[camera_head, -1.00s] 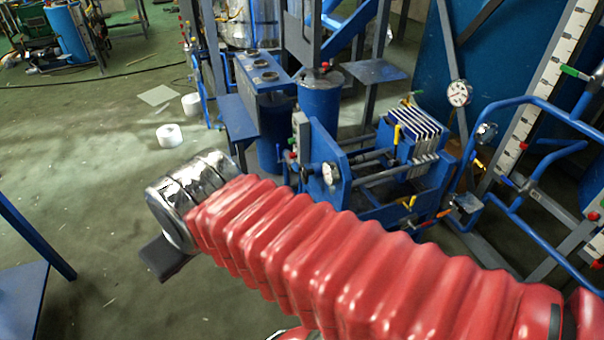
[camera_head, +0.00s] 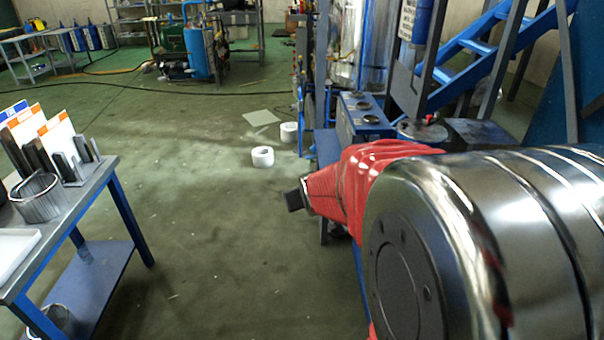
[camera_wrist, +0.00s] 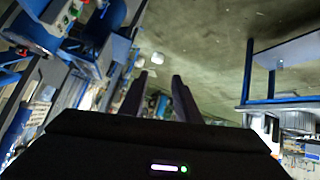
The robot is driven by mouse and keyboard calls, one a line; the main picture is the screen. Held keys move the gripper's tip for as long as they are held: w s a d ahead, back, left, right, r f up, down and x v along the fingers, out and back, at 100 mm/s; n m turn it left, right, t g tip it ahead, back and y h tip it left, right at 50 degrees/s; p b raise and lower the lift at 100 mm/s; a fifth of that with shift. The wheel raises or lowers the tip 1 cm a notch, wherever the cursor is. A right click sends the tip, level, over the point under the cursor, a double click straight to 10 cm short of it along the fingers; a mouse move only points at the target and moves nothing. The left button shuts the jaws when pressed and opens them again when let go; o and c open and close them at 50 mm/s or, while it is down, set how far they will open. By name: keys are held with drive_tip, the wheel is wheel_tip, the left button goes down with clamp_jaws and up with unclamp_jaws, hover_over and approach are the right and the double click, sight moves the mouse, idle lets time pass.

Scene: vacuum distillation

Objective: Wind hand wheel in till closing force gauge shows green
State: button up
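In the wrist view the two dark fingers of my gripper (camera_wrist: 160,88) stand apart with nothing between them, over open floor. In the head view only the dark end of my gripper (camera_head: 296,199) shows beyond the red sleeve of my arm. The hand wheel and the closing force gauge cannot be made out in either current view. My arm covers the right part of the head view, where the press could be hidden. Blurred blue equipment (camera_wrist: 112,20) fills the left of the wrist view; I cannot tell whether the wheel is among it.
A blue-legged bench (camera_head: 98,190) with a wire basket (camera_head: 38,197) and dark upright items stands at the left. Two white rolls, one nearer (camera_head: 263,157) and one farther (camera_head: 289,132), are on the floor. Blue stairs (camera_head: 470,50) rise at the back right.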

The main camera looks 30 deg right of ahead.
drive_tip(key=w+d+f+t+h, duration=0.1)
drive_tip(key=d+f+t, duration=0.1)
drive_tip(key=d+f, duration=0.65)
drive_tip(key=w+d+f+t+h, duration=0.1)
drive_tip(key=d+f, duration=0.4)
drive_tip(key=d, duration=0.7)
drive_tip(key=s+d+f+m+t+h, duration=0.1)
drive_tip(key=s+d+f+m, duration=0.1)
drive_tip(key=s+d+f, duration=0.2)
drive_tip(key=s+d+f+m+t+h, duration=0.2)
drive_tip(key=s+d+f, duration=0.2)
drive_tip(key=s+f, duration=0.6)
drive_tip(key=shift+s+f, duration=0.35)
drive_tip(key=shift+f, duration=0.35)
drive_tip(key=shift+w, duration=0.1)
drive_tip(key=x, duration=1.3)
drive_tip(key=shift+w+d+r, duration=0.15)
drive_tip(key=shift+w+r, duration=0.1)
drive_tip(key=shift+w, duration=0.05)
drive_tip(key=shift+c, duration=0.2)
clamp_jaws()
